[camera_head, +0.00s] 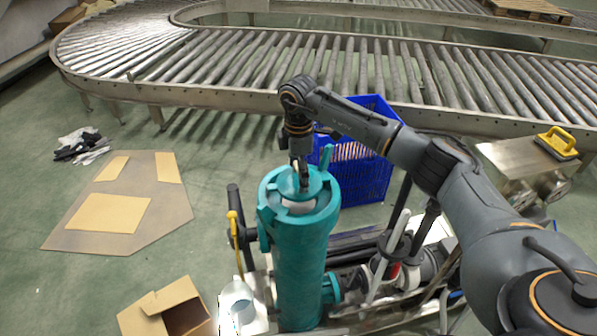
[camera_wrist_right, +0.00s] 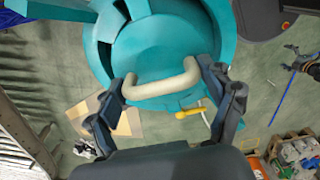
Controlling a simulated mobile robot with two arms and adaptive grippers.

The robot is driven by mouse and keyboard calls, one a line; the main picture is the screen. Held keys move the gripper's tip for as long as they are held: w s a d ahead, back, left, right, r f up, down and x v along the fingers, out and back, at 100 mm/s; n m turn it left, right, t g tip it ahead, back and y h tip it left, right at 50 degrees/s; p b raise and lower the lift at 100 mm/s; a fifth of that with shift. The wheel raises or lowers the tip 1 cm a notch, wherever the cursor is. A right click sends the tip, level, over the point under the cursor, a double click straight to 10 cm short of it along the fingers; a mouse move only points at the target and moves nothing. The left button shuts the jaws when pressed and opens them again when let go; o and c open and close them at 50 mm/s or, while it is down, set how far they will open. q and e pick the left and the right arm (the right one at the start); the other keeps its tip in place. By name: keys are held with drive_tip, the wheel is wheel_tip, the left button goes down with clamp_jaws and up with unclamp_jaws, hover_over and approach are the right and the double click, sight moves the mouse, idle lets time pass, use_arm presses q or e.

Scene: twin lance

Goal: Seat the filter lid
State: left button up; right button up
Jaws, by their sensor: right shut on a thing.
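The teal filter housing (camera_head: 298,265) stands upright in the middle of the head view. A teal round lid (camera_head: 285,182) is at its top; I cannot tell whether it rests on the rim or hangs just above it. A whitish part (camera_head: 298,204) shows at the front of the housing's mouth. My right gripper (camera_head: 303,183) reaches down from above onto the lid. In the right wrist view the lid (camera_wrist_right: 165,45) fills the top middle, and its cream handle (camera_wrist_right: 162,88) lies between the fingers of my right gripper (camera_wrist_right: 167,88), which is shut on it. My left gripper is not in view.
A blue crate (camera_head: 362,180) stands behind the housing. Pipes and a pump (camera_head: 405,270) lie to its right. A yellow-handled tool (camera_head: 235,235) and a clear container (camera_head: 238,303) are at its left. A roller conveyor (camera_head: 350,75) crosses behind. A cardboard box (camera_head: 170,310) sits front left.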

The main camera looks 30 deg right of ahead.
drive_tip(key=shift+f+b, duration=1.6)
drive_tip(key=shift+f, duration=1.1)
drive_tip(key=o, duration=1.4)
drive_tip(key=shift+f, duration=0.1)
wheel_tip(320, 180, up, 12)
drive_tip(key=shift+r, duration=0.1)
